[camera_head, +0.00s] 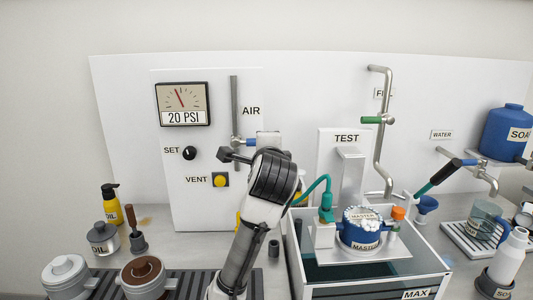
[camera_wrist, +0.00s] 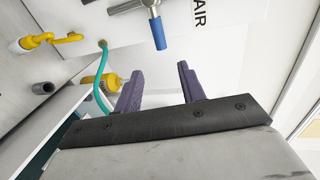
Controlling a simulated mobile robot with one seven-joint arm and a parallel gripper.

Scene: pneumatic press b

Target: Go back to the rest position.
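My gripper (camera_wrist: 160,68) is open and empty in the wrist view, its two dark fingers apart with nothing between them. In the head view my arm rises in front of the press panel (camera_head: 205,215), and its end is near the AIR valve, partly hiding that area. The AIR valve's blue handle (camera_wrist: 157,33) is ahead of the fingers in the wrist view, apart from them. The gauge (camera_head: 183,104) reads 20 PSI.
Right of my arm stands an open tank (camera_head: 297,262) holding a blue MASTER part (camera_head: 360,235) with a teal hose (camera_head: 318,181). Bottles and pots, including a yellow oil bottle (camera_head: 111,208), stand at left. A soap bottle (camera_head: 506,260) and taps are at right.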

